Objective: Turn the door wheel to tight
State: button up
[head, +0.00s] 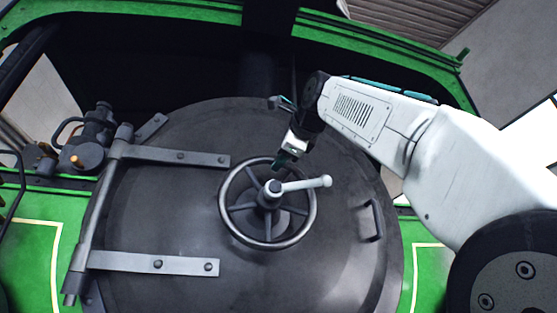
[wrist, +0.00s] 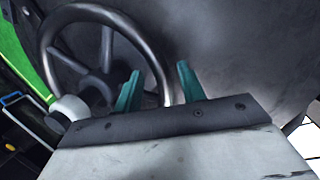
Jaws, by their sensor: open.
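The door wheel (head: 268,246) is a dark metal ring with spokes at the middle of the round smokebox door (head: 190,240). A pale handle (head: 305,185) reaches from its hub to the right, past the rim. My gripper (head: 284,161) is at the top of the wheel, slightly right of centre. In the wrist view the teal fingers of my gripper (wrist: 159,80) are open, and the wheel rim (wrist: 150,55) runs between them. I see no finger closed on it. A pale rounded end, likely of the handle (wrist: 68,109), shows at the left.
Two strap hinges (head: 180,157) cross the left side of the door. A small grab handle (head: 376,220) stands on its right side. A brass-marked fitting (head: 85,152) is at the far left. A green frame (head: 370,37) surrounds the dark opening above.

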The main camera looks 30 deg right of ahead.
jog(key=s, duration=0.5)
jog(key=shift+s+a+r, duration=0.1)
jog(key=shift+a+r, duration=0.25)
